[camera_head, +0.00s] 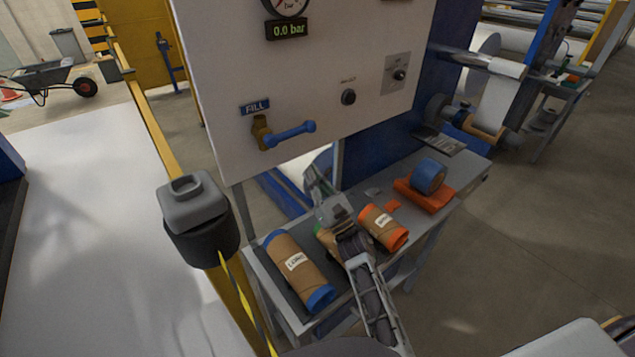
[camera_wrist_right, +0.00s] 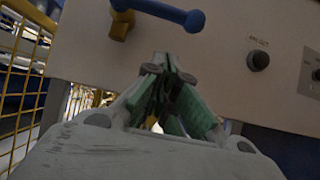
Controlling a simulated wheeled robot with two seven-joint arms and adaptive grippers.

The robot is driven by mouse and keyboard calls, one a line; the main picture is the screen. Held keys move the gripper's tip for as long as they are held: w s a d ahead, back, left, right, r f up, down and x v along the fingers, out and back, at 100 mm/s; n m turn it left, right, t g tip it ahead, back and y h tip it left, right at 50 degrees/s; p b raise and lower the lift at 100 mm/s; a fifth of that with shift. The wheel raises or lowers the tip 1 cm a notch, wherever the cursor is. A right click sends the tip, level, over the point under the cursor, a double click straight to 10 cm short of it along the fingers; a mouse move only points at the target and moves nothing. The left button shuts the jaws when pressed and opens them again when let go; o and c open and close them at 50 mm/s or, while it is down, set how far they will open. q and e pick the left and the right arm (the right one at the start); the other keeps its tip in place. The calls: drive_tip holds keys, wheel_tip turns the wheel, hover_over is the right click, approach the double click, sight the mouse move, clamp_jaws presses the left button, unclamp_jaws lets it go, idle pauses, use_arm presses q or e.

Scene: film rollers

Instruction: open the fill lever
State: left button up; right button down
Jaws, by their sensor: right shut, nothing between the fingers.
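The fill lever (camera_head: 290,134) is a blue handle on a brass valve (camera_head: 260,131), under a FILL label on the pale panel. It points right, nearly horizontal and slightly raised at its free end. In the right wrist view the lever (camera_wrist_right: 163,12) crosses the top, with its brass body (camera_wrist_right: 121,25) at left. My right gripper (camera_head: 311,174) is shut and empty, below the lever and apart from it in the head view. Its closed fingertips (camera_wrist_right: 165,62) point up towards the panel in the wrist view. My left gripper is not in view.
A gauge display (camera_head: 287,30) reads 0.0 bar above. A dark knob (camera_head: 348,97) and a switch plate (camera_head: 398,73) sit right of the lever. Below, a bench holds a blue-ended roll (camera_head: 297,269), an orange-ended roll (camera_head: 384,228) and blue tape (camera_head: 428,176). A yellow rail (camera_head: 150,110) runs left.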

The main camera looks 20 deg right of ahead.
sight(292, 133)
drive_tip(key=w+a+r+p, duration=0.1)
drive_tip(key=w+r+p, duration=0.2)
drive_tip(key=r, duration=0.3)
drive_tip(key=shift+w+a+r, duration=0.15)
drive_tip(key=shift+w+a, duration=0.2)
drive_tip(key=shift+w, duration=0.15)
drive_tip(key=shift+d+r+n, duration=0.1)
drive_tip(key=shift+n, duration=0.2)
idle(0.3)
